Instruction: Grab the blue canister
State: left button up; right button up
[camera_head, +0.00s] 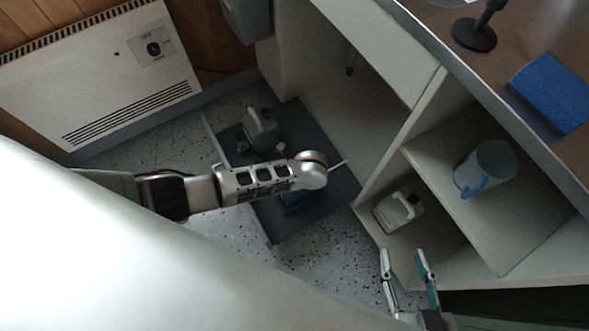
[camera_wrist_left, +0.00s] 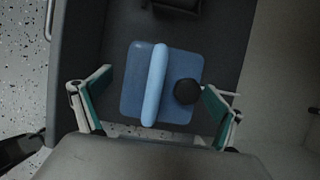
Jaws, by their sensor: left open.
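The blue canister (camera_wrist_left: 135,90), with a light blue handle and a black cap, stands on a dark grey platform (camera_wrist_left: 230,25), seen from above in the left wrist view. My left gripper (camera_wrist_left: 157,80) is open, with one finger on each side of the canister's near part. I cannot tell whether the fingers touch it. In the head view my arm hides this gripper. My right gripper (camera_head: 402,254) is open and empty in front of the low cabinet.
A grey canister (camera_head: 261,130) stands on the same platform, behind my left arm. The cabinet's shelves hold a white canister (camera_head: 398,210) and a bluish pitcher (camera_head: 488,165). A blue block (camera_head: 552,92) lies on the counter. A white heater (camera_head: 100,75) is on the wall.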

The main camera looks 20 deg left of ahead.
pick_arm(q)
jog(key=shift+w, duration=0.2)
jog(key=c, duration=1.8)
jog(key=shift+r, duration=0.1)
